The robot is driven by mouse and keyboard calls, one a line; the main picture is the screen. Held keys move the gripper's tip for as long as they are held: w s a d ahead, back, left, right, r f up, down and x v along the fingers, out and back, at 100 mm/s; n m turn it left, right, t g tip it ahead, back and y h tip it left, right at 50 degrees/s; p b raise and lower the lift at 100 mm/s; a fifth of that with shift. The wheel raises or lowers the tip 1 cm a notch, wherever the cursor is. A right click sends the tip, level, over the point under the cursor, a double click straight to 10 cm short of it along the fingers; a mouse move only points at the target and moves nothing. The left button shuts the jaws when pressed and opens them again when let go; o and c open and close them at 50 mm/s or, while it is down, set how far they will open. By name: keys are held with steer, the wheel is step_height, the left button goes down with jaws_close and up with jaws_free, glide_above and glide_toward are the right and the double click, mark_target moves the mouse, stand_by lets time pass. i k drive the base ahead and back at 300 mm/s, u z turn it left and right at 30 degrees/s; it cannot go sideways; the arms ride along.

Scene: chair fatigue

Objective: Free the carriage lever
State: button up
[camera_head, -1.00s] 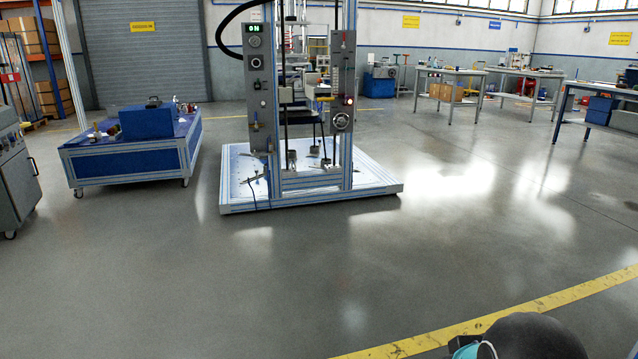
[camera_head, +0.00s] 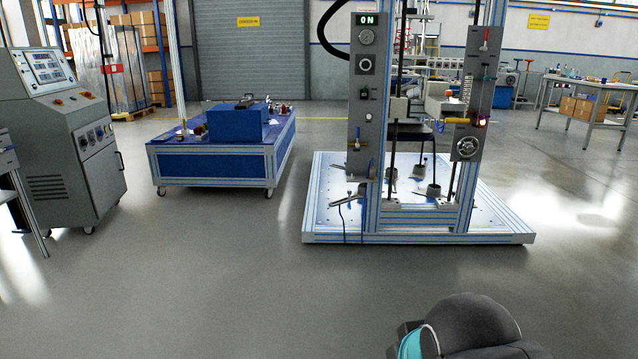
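The chair test rig (camera_head: 420,237) stands ahead, right of centre, on a white and aluminium base. I cannot tell which of these is the carriage lever. A dark chair (camera_head: 411,134) shows between the uprights. My gripper is out of view; only a dark rounded part of my arm shows at bottom right.
A blue wheeled cart (camera_head: 213,166) with a blue box on top stands left of the rig. A grey control cabinet (camera_head: 70,140) is at far left. A workbench (camera_head: 590,92) stands at back right. The grey floor before the rig is clear.

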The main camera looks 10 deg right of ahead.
mark_target(486, 39)
steer(key=z, duration=0.3)
steer(key=i, duration=1.8)
steer(key=z, duration=1.05)
steer(key=i, duration=0.85)
steer(key=z, duration=0.5)
steer(key=i, duration=1)
steer(key=u, duration=0.4)
